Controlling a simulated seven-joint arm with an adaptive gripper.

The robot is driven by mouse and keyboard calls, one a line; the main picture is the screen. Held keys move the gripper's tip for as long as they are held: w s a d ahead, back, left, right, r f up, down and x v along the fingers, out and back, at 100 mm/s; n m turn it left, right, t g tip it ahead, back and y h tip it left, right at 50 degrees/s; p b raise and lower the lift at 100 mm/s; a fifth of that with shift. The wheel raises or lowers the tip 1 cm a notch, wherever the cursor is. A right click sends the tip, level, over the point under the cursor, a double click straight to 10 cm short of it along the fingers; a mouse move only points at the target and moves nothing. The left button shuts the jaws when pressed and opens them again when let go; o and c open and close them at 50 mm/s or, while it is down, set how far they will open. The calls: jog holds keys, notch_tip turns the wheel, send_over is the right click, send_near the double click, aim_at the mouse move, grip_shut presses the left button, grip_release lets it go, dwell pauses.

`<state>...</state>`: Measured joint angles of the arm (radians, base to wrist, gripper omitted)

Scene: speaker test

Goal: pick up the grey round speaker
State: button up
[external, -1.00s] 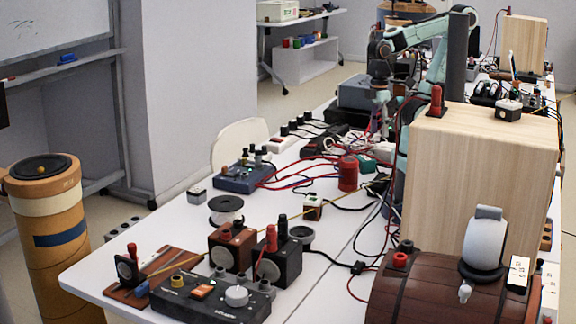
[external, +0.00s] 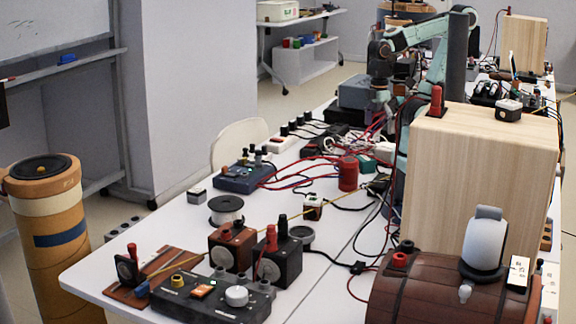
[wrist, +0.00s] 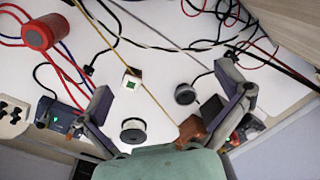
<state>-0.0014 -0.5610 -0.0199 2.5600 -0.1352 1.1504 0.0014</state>
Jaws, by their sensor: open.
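The grey round speaker (external: 301,236) is a small dark-coned disc on the white table, just behind the black box speaker (external: 277,262) in the external view. A black cable runs from it. In the wrist view the speaker (wrist: 185,93) lies between and below the level of my spread fingers, nearer the right finger. My gripper (wrist: 163,80) is open and empty, with nothing touching its fingers that I can see.
A brown box speaker (external: 230,248) stands beside the black one. A red cylinder (external: 347,173) and tangled cables lie farther back. A large wooden box (external: 480,170) stands at the right.

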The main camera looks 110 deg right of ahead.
jog(key=m+t+y, duration=0.3)
jog(key=m+t, duration=0.2)
jog(key=m, duration=2)
send_over(302, 230)
jog(key=w, duration=0.2)
notch_tip(302, 230, down, 8)
jog(key=s+f, duration=0.1)
jog(key=f, duration=0.2)
jog(key=s+d+f+g, duration=0.1)
jog(key=f, duration=0.2)
jog(key=s+f+m+g, duration=0.1)
jog(key=f, duration=0.2)
jog(key=shift+d+f, duration=0.2)
jog(key=shift+f, duration=0.15)
jog(key=x, duration=0.6)
jog(key=shift+f, duration=0.3)
jog(key=c, duration=1.2)
